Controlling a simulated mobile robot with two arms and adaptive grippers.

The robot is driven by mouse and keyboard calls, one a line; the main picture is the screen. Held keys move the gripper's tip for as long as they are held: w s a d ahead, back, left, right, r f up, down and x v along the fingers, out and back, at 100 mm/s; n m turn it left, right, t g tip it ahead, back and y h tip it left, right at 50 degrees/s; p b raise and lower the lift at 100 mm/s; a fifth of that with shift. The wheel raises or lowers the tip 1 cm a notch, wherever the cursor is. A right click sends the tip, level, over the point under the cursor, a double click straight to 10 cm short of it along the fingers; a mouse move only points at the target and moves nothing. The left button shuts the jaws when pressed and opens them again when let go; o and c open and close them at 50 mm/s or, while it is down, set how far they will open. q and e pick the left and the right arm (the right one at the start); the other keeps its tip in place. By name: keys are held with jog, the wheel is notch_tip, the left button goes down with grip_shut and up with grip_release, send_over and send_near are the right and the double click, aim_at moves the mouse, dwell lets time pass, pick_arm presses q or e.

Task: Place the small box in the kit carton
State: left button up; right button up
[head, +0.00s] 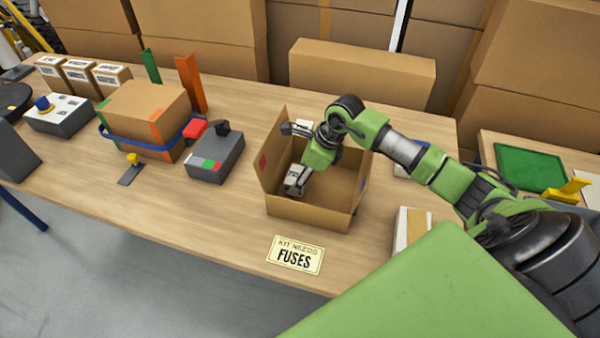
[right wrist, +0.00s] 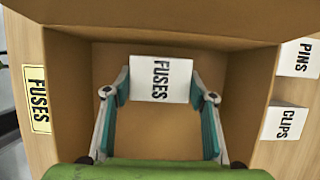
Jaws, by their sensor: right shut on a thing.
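The kit carton (head: 312,213) is an open brown cardboard box on the wooden table; its inner wall also shows in the right wrist view (right wrist: 242,95). My right gripper (head: 296,182) reaches down inside the carton from the right. In the right wrist view its teal-padded fingers are shut on a small white box (right wrist: 160,79) labelled FUSES, which sits between the fingertips within the carton walls. Whether the box touches the carton floor I cannot tell. My left gripper is not in view.
A yellow card (head: 295,256) reading "Kit needs fuses" lies before the carton. Boxes labelled PINS (right wrist: 298,58) and CLIPS (right wrist: 284,121) stand just outside the carton. A strapped brown box (head: 150,105) and a grey device (head: 214,160) stand to the left. Large cartons line the back.

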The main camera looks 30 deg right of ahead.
jog(key=shift+f+b, duration=0.2)
jog(key=shift+b, duration=0.15)
jog(key=o, duration=1.2)
jog(key=shift+r, duration=0.1)
jog(key=shift+r+p, duration=0.2)
jog(key=shift+p, duration=0.1)
jog(key=shift+d+r, duration=0.2)
jog(key=shift+r, duration=0.1)
jog(key=b+v, duration=0.2)
jog(key=v, duration=0.9)
jog(key=shift+s+r, duration=0.1)
jog(key=shift+s, duration=0.05)
